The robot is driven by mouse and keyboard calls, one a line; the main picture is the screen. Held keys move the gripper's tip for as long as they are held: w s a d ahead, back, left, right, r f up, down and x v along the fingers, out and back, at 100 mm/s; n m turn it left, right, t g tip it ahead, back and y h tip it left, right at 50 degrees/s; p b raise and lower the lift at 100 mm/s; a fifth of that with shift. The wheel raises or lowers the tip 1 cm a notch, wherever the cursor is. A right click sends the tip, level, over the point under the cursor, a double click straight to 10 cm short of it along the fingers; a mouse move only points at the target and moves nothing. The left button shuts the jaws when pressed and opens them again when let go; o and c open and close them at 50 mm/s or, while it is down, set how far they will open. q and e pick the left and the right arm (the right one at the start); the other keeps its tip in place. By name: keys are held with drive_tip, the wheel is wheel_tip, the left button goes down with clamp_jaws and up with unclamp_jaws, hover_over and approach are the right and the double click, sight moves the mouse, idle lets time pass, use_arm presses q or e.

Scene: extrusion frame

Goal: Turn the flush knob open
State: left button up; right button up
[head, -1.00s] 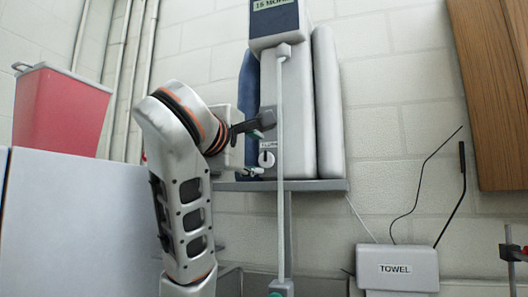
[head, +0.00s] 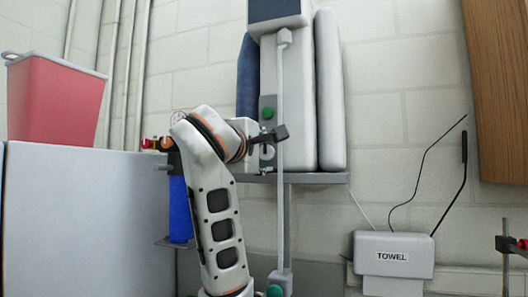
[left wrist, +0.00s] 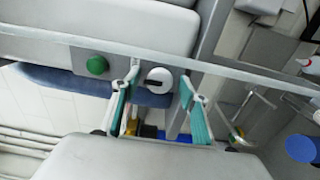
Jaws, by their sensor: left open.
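The flush knob is a white round knob with a dark slot (left wrist: 158,80), on the grey upright panel beside a green round button (left wrist: 96,65). In the head view the knob (head: 267,153) is partly covered by my left gripper (head: 270,143). In the left wrist view my left gripper (left wrist: 160,73) is open, with one teal-padded finger on each side of the knob. The knob shows between the fingertips, and I see no finger closed on it. Whether the fingertips reach its depth is unclear. My right gripper is not in view.
A thin pale vertical bar (head: 281,90) runs close by the knob, in front of the grey unit (head: 300,105). A shelf (head: 315,178) lies below. A red bin (head: 58,100) stands on a grey cabinet (head: 85,215) at left. A towel box (head: 393,256) is at right.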

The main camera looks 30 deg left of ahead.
use_arm(q)
drive_tip(key=c, duration=1.1)
